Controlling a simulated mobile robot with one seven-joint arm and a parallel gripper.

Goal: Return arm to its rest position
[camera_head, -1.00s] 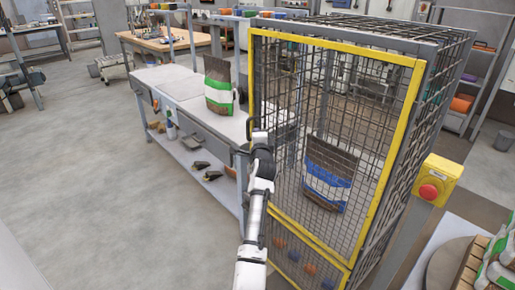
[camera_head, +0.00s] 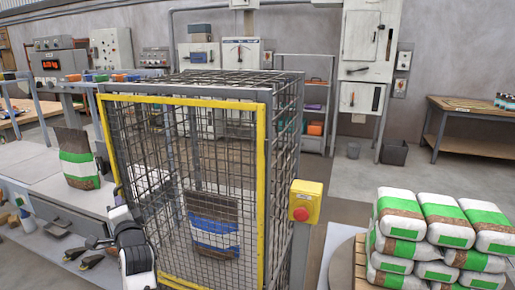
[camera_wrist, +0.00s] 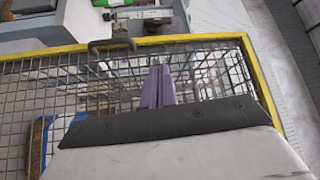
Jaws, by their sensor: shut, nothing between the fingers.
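My gripper (camera_wrist: 158,70) shows in the wrist view as two purple-grey fingers pressed together, with nothing between them. It is in front of the cage's yellow-framed mesh door (camera_head: 262,190), near the dark door handle (camera_wrist: 112,43). In the head view, my white and black arm (camera_head: 137,260) rises at the lower left, in front of the cage's left edge. The gripper's fingers cannot be made out clearly there. The door looks closed. A brown bag with a blue band (camera_head: 213,222) stands behind the mesh.
A bench (camera_head: 30,165) with a green-banded bag (camera_head: 78,160) stands left of the cage. A yellow box with a red button (camera_head: 305,201) is at its right. Stacked green-and-white bags (camera_head: 440,235) sit at the lower right. Open floor lies behind them.

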